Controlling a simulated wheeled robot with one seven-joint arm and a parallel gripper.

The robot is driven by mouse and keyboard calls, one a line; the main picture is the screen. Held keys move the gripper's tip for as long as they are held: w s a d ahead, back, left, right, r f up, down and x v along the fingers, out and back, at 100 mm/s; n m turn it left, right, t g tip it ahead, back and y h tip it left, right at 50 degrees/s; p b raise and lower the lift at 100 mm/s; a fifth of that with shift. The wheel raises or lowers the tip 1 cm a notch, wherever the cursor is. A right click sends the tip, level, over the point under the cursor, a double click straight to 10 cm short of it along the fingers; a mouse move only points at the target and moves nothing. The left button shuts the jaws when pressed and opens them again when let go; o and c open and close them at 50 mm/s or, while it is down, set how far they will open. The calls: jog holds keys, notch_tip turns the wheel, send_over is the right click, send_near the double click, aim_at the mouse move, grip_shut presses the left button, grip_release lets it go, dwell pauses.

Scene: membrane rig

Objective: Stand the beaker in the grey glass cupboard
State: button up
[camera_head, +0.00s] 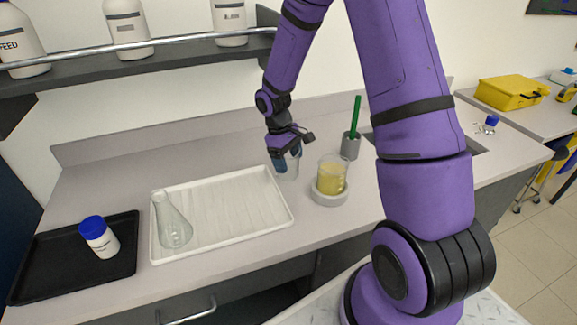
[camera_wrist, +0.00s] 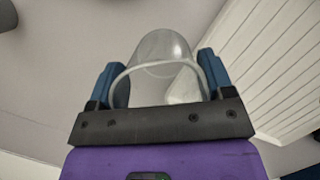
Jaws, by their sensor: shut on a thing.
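A clear, empty-looking glass beaker (camera_head: 293,168) is in my gripper (camera_head: 287,160), just beyond the right end of the white tray. In the wrist view the beaker (camera_wrist: 165,58) sits between the two blue fingers of my gripper (camera_wrist: 160,78), which are shut on its sides. Its rim faces the wrist camera. I cannot tell whether its base touches the counter or is slightly above it. I cannot pick out a grey glass cupboard in either view.
A white ribbed tray (camera_head: 283,205) holds a clear flask (camera_head: 173,222). A beaker of yellow liquid (camera_head: 332,178) stands right of my gripper, near a grey pot (camera_head: 350,147) with a green rod. A black tray (camera_head: 35,262) bears a blue-capped bottle (camera_head: 99,237). A shelf (camera_head: 175,60) hangs behind.

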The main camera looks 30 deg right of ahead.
aim_at(289, 167)
jog(key=shift+f, duration=1.35)
jog(key=shift+f, duration=0.2)
jog(key=o, duration=1)
jog(key=shift+c, duration=0.2)
